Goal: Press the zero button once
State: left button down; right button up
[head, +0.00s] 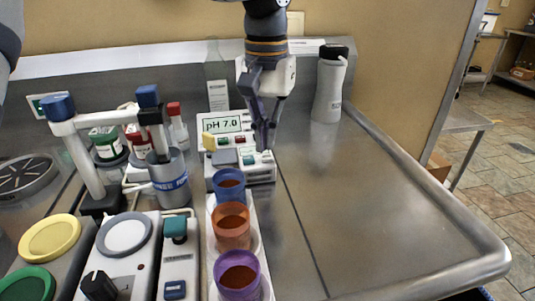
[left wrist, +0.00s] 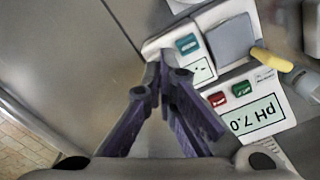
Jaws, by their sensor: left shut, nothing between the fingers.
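A white meter (head: 228,124) with a "pH 7.0" display stands at the back of the bench; it also shows in the left wrist view (left wrist: 254,117). Beside its display are a red button (left wrist: 217,99) and a green button (left wrist: 242,88). In front is a low white unit with a grey square pad (left wrist: 231,41) and a teal button (left wrist: 187,44). I cannot read which button is marked zero. My left gripper (head: 268,147) is shut and empty, pointing down at the unit's right end. Its tips (left wrist: 163,62) appear close to the teal button; contact cannot be told.
Blue (head: 229,184), orange (head: 231,225) and purple (head: 238,275) cups stand in a row in front of the unit. A white bottle (head: 328,88) stands at the back right. A blue-banded grey container (head: 169,180) is to the left. The right bench surface is clear.

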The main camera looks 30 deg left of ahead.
aim_at(266, 156)
pick_arm(q)
jog(key=shift+f, duration=1.25)
jog(key=shift+r, duration=3.05)
jog(key=c, duration=2.4)
grip_release()
